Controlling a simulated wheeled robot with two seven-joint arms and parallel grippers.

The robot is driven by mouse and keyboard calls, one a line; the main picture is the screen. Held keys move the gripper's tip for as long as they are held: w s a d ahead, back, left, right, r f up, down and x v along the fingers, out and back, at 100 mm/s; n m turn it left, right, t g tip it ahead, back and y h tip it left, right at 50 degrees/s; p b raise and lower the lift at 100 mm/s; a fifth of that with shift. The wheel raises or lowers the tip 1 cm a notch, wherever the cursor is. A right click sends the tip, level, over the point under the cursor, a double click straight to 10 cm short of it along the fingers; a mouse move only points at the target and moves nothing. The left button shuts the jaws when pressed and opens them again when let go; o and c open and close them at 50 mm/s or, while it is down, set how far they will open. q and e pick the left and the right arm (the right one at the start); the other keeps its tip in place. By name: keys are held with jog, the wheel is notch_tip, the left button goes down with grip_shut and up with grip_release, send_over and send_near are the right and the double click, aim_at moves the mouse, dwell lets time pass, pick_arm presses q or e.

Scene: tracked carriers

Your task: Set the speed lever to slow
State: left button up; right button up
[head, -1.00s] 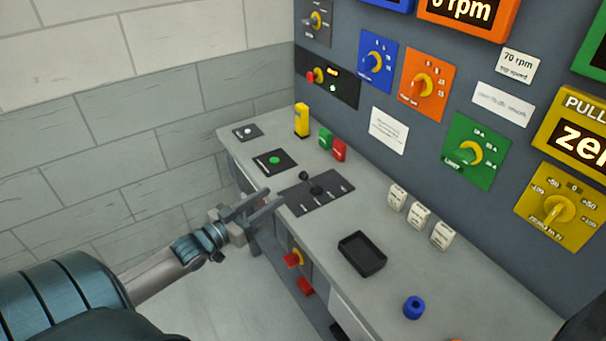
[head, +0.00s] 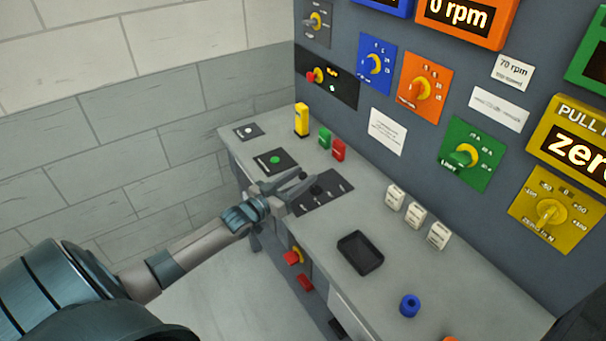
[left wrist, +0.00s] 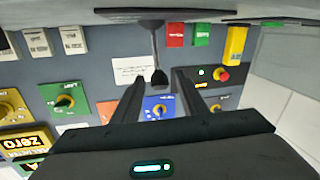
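The speed lever is on a dark plate (head: 335,188) with pale marks, set in the grey bench top. In the head view my left gripper (head: 306,177) reaches over the plate's left part and partly covers the lever. In the left wrist view the lever (left wrist: 158,77) shows as a thin rod with a black knob. The two fingers of my left gripper (left wrist: 159,86) are apart, with the knob between their tips; I cannot tell whether they touch it. The plate's lettering is too small to read. My right gripper is not in view.
A black plate with a green button (head: 275,160) lies left of the lever plate. Green and red blocks (head: 338,149) and a yellow block (head: 302,119) stand behind. White switches (head: 416,214), a black tray (head: 360,252) and a blue ring (head: 409,305) are to the right.

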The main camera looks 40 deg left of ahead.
pick_arm(q)
jog(key=shift+w+d, duration=0.1)
jog(key=shift+w, duration=0.45)
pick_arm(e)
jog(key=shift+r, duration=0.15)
